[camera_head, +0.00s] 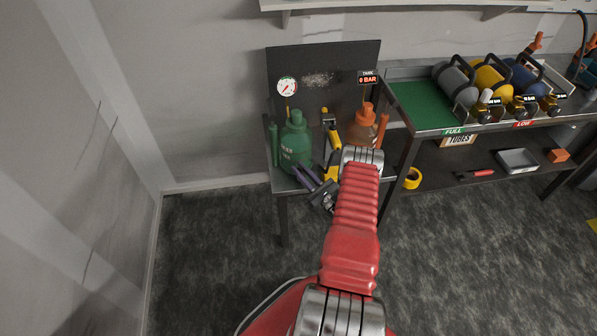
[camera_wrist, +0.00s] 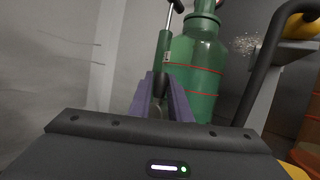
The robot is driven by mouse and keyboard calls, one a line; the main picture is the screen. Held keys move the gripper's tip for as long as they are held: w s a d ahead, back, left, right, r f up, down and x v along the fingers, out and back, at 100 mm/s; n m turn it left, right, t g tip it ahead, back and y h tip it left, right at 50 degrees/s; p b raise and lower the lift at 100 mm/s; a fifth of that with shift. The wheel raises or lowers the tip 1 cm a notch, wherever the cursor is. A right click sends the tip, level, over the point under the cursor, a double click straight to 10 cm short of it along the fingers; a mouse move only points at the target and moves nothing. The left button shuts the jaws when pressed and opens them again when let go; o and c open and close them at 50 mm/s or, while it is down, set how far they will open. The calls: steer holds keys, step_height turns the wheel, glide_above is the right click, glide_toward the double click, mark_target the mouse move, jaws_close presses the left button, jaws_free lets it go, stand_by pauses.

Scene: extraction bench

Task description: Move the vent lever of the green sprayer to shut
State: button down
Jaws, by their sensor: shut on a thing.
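The green sprayer (camera_head: 295,145) stands upright on the left of a small dark stand. It also fills the upper middle of the wrist view (camera_wrist: 205,65). A slim green cylinder with a dark T-handle (camera_wrist: 164,50) stands at its left. My gripper (camera_head: 303,172) is low in front of the sprayer. In the wrist view its purple fingers (camera_wrist: 163,88) close around a small dark part below the slim cylinder, seemingly the vent lever (camera_wrist: 160,84). The fingers hide most of that part, so its exact position cannot be told.
A dark back panel (camera_head: 325,62) carries a round gauge (camera_head: 287,87) and a "0 BAR" sign (camera_head: 367,77). A yellow tool (camera_head: 331,135) and an orange-brown sprayer (camera_head: 364,125) stand close on the right. A bench with several cylinders lies further right. The floor at left is clear.

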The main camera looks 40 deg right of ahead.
steer(key=shift+s+f+m+h, duration=0.15)
steer(key=shift+m+h, duration=0.25)
steer(key=shift+m, duration=0.2)
steer(key=shift+d+t, duration=0.1)
steer(key=shift+t, duration=0.2)
steer(key=c, duration=1.6)
jaws_free()
steer(key=shift+c, duration=0.2)
steer(key=shift+s, duration=0.1)
steer(key=v, duration=1.3)
steer(key=shift+s, duration=0.3)
steer(key=shift+f, duration=0.15)
